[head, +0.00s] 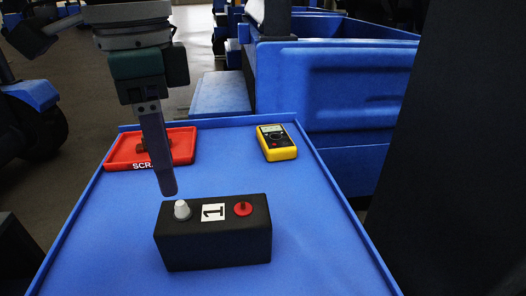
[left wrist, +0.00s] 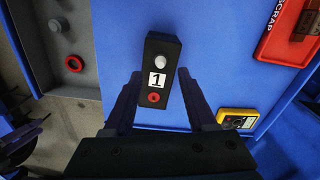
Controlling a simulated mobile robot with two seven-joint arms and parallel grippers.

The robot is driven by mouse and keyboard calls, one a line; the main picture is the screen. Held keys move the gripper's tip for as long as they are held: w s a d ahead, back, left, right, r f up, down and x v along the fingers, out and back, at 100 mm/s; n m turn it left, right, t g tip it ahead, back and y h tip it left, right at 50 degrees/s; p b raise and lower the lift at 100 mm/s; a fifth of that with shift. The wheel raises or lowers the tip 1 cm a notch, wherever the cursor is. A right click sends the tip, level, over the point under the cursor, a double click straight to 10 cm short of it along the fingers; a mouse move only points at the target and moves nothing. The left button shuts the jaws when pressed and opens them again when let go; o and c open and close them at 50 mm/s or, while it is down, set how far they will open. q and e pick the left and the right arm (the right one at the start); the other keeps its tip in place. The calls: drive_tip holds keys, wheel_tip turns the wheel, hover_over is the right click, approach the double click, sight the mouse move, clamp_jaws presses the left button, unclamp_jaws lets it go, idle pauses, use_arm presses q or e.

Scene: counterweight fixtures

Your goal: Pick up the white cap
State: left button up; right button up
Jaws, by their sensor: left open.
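The white cap (head: 182,209) sits on the left end of the top of a black box (head: 213,246) labelled 1, in the head view. In the left wrist view the cap (left wrist: 160,61) is at the upper end of the box (left wrist: 158,108). A red part (head: 243,208) sits on the box's other end. My left gripper (head: 167,190) is open and empty, pointing down above the table close to the box. In the left wrist view its two fingers lie on either side of the lower part of the box, nearer the red part than the cap. My right gripper does not show.
The box stands on a blue table (head: 310,240) with raised edges. A red scrap tray (head: 185,147) holding a brown piece is at the back left. A yellow multimeter (head: 277,142) lies at the back right. A large blue bin (head: 330,85) stands behind the table.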

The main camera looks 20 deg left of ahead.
sight(179, 203)
use_arm(q)
wheel_tip(179, 203, down, 6)
drive_tip(key=shift+w+d+r+b, duration=0.1)
drive_tip(key=shift+w+d+b, duration=0.05)
drive_tip(key=shift+b, duration=0.35)
drive_tip(key=c, duration=0.7)
